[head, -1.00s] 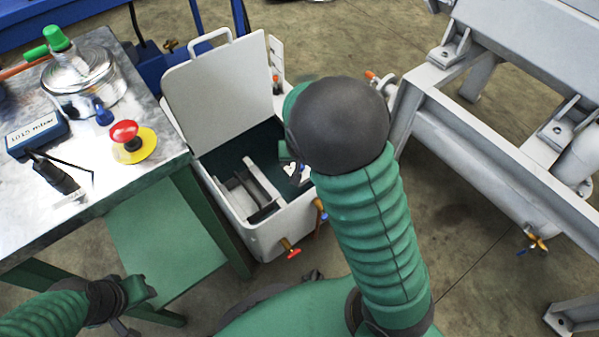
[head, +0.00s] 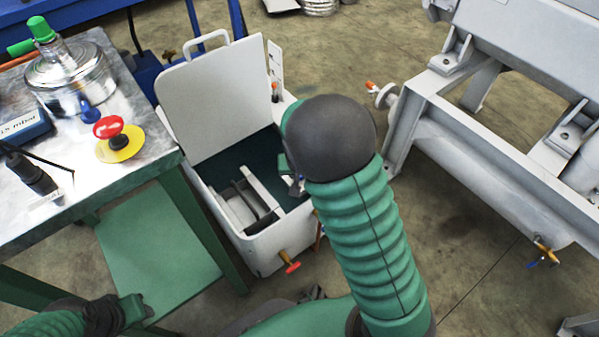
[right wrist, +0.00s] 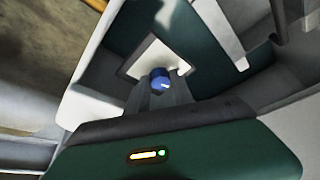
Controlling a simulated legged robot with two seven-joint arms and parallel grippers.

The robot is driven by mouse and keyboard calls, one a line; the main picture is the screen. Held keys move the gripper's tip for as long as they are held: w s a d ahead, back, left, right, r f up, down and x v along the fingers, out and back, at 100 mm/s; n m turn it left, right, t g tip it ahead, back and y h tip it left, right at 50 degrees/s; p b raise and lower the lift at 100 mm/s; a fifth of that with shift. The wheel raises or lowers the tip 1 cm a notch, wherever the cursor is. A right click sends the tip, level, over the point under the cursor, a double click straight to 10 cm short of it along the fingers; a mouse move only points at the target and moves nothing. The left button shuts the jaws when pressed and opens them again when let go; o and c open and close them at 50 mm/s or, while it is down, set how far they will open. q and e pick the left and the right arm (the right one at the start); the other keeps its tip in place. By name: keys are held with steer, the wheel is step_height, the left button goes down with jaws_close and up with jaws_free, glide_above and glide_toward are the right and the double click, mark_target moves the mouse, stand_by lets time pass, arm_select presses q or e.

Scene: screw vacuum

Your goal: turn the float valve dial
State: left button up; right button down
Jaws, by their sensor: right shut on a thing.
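The float valve dial (right wrist: 159,82) is a small blue knob on a white plate inside the open white tank (head: 262,250). My right gripper (right wrist: 160,92) is shut on the dial, with its fingers reaching up to it in the right wrist view. In the head view my right forearm and wrist hide most of that gripper, and the dial is hidden. My left gripper (head: 128,312) is low at the left edge, away from the tank, and its fingers cannot be made out.
The tank's raised lid (head: 215,100) stands at the back. A metal table (head: 75,195) at the left holds a glass vessel (head: 68,72) and a red button (head: 110,128). A grey steel frame (head: 470,170) stands at the right, with bare floor between.

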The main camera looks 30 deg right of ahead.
stand_by(0.3)
steer(key=n+b, duration=0.2)
steer(key=n+y+b, duration=0.1)
steer(key=shift+d+f+t, duration=0.15)
steer(key=shift+d+t, duration=0.1)
steer(key=shift+t, duration=0.05)
steer(key=shift+n+b, duration=0.6)
steer(key=shift+s+n+y+b, duration=0.1)
steer(key=shift+n+y+b, duration=0.25)
steer(key=shift+n+y, duration=0.4)
steer(key=shift+n, duration=0.25)
steer(key=c, duration=1.1)
jaws_free()
